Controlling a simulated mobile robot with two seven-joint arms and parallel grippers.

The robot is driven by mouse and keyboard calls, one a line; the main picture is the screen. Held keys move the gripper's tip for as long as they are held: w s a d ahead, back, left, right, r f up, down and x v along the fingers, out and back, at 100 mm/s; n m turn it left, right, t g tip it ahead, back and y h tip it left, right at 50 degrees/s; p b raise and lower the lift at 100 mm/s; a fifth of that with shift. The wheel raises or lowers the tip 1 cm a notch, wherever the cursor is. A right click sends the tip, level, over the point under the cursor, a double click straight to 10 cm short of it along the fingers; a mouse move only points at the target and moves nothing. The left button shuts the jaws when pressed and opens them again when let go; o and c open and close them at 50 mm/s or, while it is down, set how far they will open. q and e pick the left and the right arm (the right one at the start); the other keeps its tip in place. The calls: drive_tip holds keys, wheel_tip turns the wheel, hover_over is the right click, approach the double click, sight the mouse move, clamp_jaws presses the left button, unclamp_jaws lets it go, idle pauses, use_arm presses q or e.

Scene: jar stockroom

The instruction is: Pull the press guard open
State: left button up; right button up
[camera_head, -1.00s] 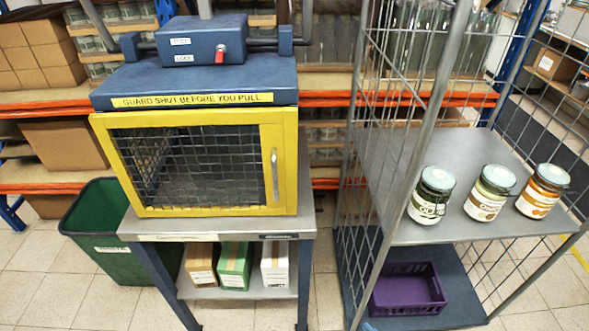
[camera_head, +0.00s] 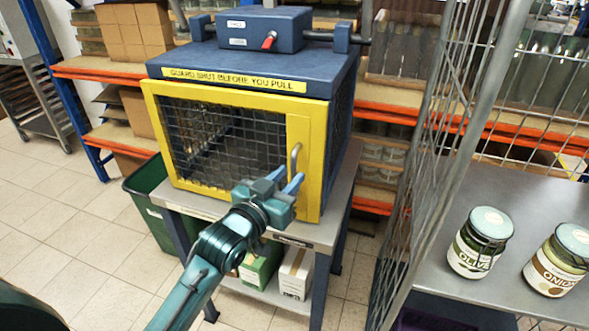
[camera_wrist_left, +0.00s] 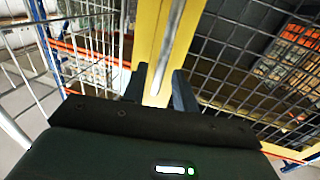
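The press guard (camera_head: 310,150) is a yellow frame with wire mesh, and it looks shut on the front of the blue press (camera_head: 255,65). Its upright grey handle (camera_head: 295,157) is on the right side of the frame. My left gripper (camera_head: 287,178) is in front of the handle's lower part, which it partly hides. In the left wrist view the gripper (camera_wrist_left: 160,88) is open, its two fingers apart, with the handle (camera_wrist_left: 172,45) lined up between them. I cannot tell whether they touch it. My right gripper is not in view.
A green bin (camera_head: 148,190) is left of the press bench (camera_head: 320,232). Open floor lies at the left.

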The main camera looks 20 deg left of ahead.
sight(292, 173)
use_arm(q)
drive_tip(key=shift+x, duration=1.55)
clamp_jaws()
